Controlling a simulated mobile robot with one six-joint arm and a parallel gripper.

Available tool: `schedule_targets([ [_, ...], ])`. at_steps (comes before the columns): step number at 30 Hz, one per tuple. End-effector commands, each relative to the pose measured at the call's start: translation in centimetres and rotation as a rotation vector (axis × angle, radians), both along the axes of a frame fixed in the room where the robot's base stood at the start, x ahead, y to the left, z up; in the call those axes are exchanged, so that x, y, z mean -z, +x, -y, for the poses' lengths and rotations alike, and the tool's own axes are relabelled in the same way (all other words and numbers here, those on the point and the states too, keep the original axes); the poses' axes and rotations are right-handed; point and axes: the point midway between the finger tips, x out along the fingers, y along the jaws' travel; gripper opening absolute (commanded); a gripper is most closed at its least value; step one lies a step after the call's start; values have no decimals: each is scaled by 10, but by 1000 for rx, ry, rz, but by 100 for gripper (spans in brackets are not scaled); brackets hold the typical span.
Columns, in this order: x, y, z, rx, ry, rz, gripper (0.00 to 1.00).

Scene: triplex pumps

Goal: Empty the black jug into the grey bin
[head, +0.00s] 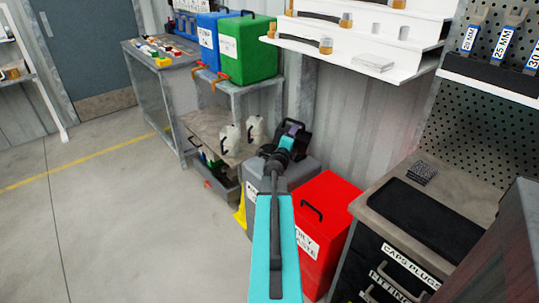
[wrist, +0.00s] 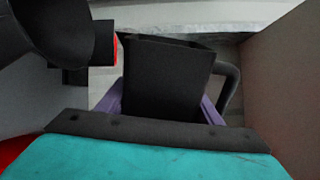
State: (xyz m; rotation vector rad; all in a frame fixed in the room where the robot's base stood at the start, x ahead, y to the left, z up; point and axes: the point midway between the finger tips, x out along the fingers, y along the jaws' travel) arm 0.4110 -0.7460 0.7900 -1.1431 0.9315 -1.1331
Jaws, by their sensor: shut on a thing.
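The black jug (wrist: 165,80) fills the middle of the wrist view, with its handle on the right side. The purple fingers of my gripper (wrist: 160,103) are on both sides of it, shut on it. In the head view my gripper (head: 293,131) and the dark jug (head: 304,142) are at the far end of my turquoise arm, near the wall. They appear over the back of the grey bin (head: 254,172). My arm hides part of the bin and its top. I cannot tell the jug's exact tilt or what is in it.
A red oily waste bin (head: 325,225) stands right of the grey bin. A drawer cabinet with a black mat (head: 425,217) is further right. A bench with blue (head: 208,40) and green (head: 248,48) containers stands behind left. White shelves (head: 350,40) hang above. Floor at left is clear.

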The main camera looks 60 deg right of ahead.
Motion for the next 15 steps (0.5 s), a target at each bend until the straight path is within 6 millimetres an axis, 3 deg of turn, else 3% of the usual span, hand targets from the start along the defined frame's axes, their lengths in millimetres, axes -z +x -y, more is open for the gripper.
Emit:
schedule_targets([
  [6, 19, -10, 2, 0, 13, 66, 29],
  [15, 24, -19, 4, 0, 40, 193, 29],
])
